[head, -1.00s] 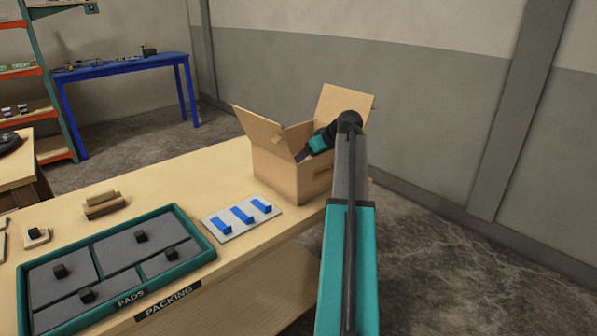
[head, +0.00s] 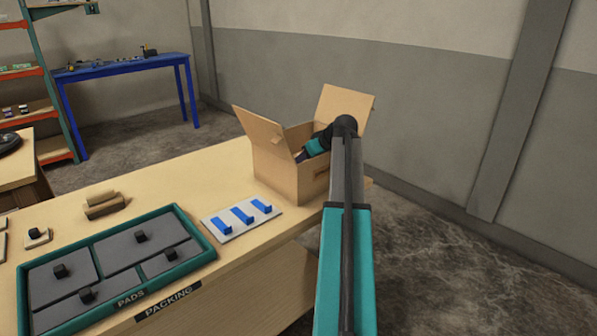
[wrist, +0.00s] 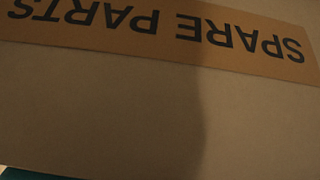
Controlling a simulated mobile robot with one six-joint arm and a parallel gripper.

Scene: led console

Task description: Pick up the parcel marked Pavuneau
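No parcel with the name Pavuneau can be read in either view. An open cardboard box (head: 275,177) stands on the packing bench in the head view, flaps up. My gripper (head: 302,156) reaches down into its opening from the right, tilted to the lower left. Its fingertips are small and partly hidden by the box, so I cannot tell whether they are open or hold anything. In the wrist view a cardboard surface fills the picture, with an upside-down label "SPARE PARTS" (wrist: 160,30). No fingers can be made out there. The inside of the box is mostly hidden.
The packing bench (head: 175,185) carries a teal tray (head: 205,252) of grey lidded pads, a white board with blue strips (head: 241,217) and small brown blocks (head: 104,204). A blue table (head: 125,66) and shelves stand behind. The floor at right is clear.

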